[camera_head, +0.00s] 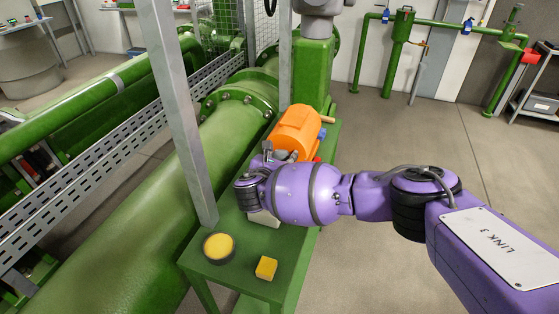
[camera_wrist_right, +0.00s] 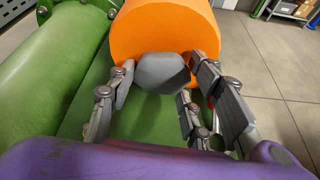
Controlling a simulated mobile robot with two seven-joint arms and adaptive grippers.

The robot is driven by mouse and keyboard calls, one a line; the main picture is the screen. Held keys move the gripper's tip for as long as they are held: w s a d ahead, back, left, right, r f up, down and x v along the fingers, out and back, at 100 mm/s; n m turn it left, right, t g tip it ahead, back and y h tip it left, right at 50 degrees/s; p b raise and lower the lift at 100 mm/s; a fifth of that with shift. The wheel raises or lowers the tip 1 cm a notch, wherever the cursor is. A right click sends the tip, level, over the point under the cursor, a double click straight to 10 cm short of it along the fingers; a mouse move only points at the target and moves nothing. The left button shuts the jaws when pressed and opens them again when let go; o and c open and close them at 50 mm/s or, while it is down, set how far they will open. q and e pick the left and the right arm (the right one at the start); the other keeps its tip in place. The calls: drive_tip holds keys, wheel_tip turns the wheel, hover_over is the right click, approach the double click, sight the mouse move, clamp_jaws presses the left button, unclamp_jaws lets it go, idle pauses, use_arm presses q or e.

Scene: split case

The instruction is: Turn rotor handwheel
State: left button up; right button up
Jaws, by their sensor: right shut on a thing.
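The orange rotor housing (camera_head: 298,130) lies on the green table, beyond my right gripper (camera_head: 265,160). In the right wrist view, the housing (camera_wrist_right: 165,25) fills the top middle, its round end facing me. A grey faceted handwheel (camera_wrist_right: 162,73) sits at the middle of that end. The fingers of my right gripper (camera_wrist_right: 160,82) are around the handwheel, on its left and right sides, and are shut on it. In the head view, my purple wrist and the fingers mostly hide the handwheel. My left gripper is in neither view.
The green table (camera_head: 232,275) carries a round yellow-topped item (camera_head: 218,247) and a yellow block (camera_head: 266,268) at its near end. A grey post (camera_head: 180,105) and a large green pipe (camera_head: 140,235) stand left of it. The floor (camera_head: 395,150) to the right is clear.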

drive_tip(key=shift+a, duration=0.1)
drive_tip(key=shift+a+r+n+h+p, duration=0.15)
drive_tip(key=shift+n+h+p, duration=0.35)
drive_tip(key=shift+n+p, duration=0.4)
drive_tip(key=shift+n+g+h, duration=0.3)
drive_tip(key=shift+n+h, duration=0.1)
drive_tip(key=shift+n, duration=0.1)
drive_tip(key=shift+s+a+f+n+h, duration=0.1)
drive_tip(key=shift+f+n+h, duration=0.4)
drive_tip(key=shift+n, duration=0.5)
drive_tip(key=o, duration=1.1)
drive_tip(key=shift+r, duration=0.1)
